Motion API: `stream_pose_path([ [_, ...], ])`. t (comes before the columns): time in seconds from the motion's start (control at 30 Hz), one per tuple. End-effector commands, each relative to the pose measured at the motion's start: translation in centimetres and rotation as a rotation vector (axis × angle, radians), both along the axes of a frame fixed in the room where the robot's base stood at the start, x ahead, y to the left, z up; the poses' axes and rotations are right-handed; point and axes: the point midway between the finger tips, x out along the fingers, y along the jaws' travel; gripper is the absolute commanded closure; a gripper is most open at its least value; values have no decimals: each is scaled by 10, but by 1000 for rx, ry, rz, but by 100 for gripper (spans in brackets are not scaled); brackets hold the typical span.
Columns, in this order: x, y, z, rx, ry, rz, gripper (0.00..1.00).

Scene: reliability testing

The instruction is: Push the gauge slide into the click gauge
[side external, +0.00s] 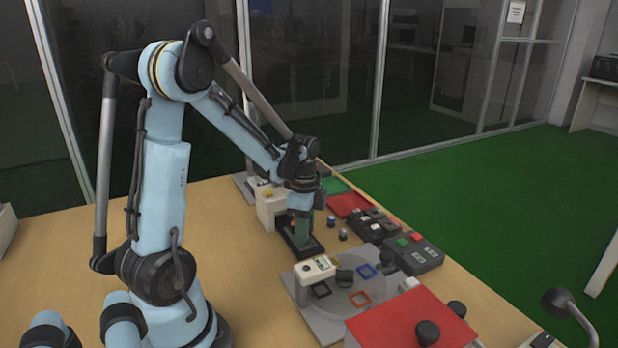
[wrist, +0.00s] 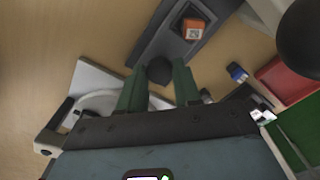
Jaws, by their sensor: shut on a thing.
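The click gauge appears to be the long dark grey body (wrist: 180,45) in the wrist view, with an orange block (wrist: 193,28) bearing a white mark on it. A dark round knob (wrist: 159,71), seemingly of the gauge slide, sits between the green fingers of my gripper (wrist: 159,84). My gripper is shut on it. In the side view my gripper (side external: 301,228) points down over the gauge's dark base (side external: 313,249) on the table. The fingers and wrist hide most of the slide, and I cannot tell how far it sits in the gauge.
A grey plate (side external: 330,328) with coloured square frames and a white-topped device stands nearer the camera. A red box (side external: 400,318), a dark button box (side external: 414,253) and a red tray (side external: 349,204) are to the right. Small blue-and-white cylinders stand close by.

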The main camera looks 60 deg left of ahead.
Motion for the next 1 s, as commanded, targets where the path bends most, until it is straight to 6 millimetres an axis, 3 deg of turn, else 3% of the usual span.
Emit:
stream_pose_path([
  [0.1,0,17,0,1,0,4,100],
  [0.37,0,19,0,2,1,0,100],
  [0.4,0,18,0,2,1,0,64],
  [0.57,0,18,0,2,1,0,41],
  [1.0,0,18,9,1,1,0,41],
])
